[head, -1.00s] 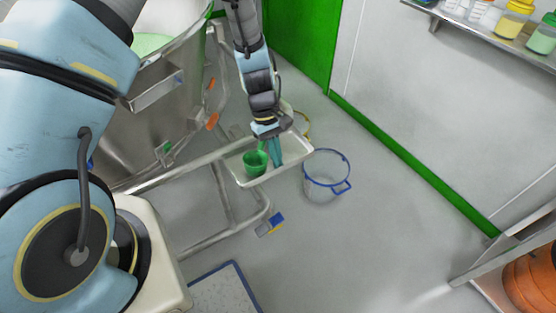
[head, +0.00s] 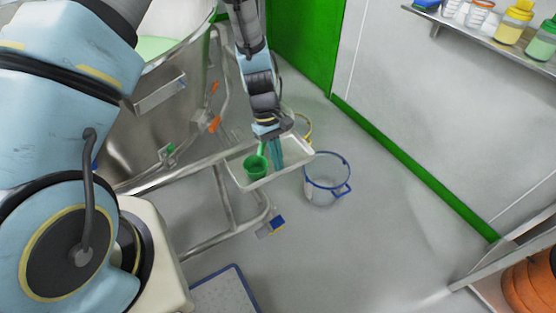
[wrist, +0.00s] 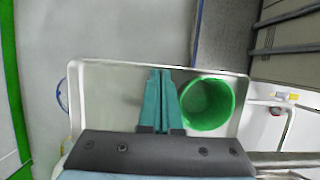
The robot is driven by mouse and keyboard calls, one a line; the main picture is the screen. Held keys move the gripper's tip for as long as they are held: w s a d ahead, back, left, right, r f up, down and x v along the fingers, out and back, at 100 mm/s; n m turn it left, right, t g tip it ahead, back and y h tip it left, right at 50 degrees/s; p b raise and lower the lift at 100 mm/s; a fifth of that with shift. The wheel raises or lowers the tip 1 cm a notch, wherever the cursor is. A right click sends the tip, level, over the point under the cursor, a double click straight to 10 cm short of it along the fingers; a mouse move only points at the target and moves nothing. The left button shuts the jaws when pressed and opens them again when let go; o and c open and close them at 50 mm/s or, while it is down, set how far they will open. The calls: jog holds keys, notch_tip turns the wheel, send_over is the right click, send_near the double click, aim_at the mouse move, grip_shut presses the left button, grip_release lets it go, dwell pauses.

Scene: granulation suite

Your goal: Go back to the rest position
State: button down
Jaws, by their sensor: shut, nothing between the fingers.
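My gripper (head: 277,153) points down over a white tray (head: 291,172) beside the large steel vessel. Its teal fingers are together with nothing between them. A green scoop or cup (head: 256,167) stands in the tray, just left of the fingers in the head view. In the wrist view the shut fingers (wrist: 160,90) are over the tray (wrist: 110,70), and the green cup (wrist: 208,103) is to their right, apart from them. The fingers hide part of the tray floor.
A steel vessel (head: 150,120) with tubular rails (head: 175,178) stands left of the tray. A clear bucket with a blue rim (head: 326,180) is on the floor to the right. A wall shelf (head: 480,40) holds several bottles. The floor (head: 380,240) at the right is open.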

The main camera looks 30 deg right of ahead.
jog(key=p+v, duration=0.5)
jog(key=v, duration=0.4)
jog(key=w+a+r+t, duration=0.2)
jog(key=w+a+r, duration=0.5)
jog(key=a+r, duration=0.1)
jog(key=a+r+t, duration=0.1)
jog(key=a+r, duration=0.4)
jog(key=a, duration=0.3)
jog(key=a+r+m+t, duration=0.1)
jog(key=a+r, duration=0.3)
jog(key=a, duration=0.4)
jog(key=a+r+t, duration=0.1)
jog(key=a+r, duration=0.4)
jog(key=a, duration=0.3)
jog(key=shift+a+r+t, duration=0.15)
jog(key=shift+r+t, duration=0.15)
jog(key=shift+t, duration=0.1)
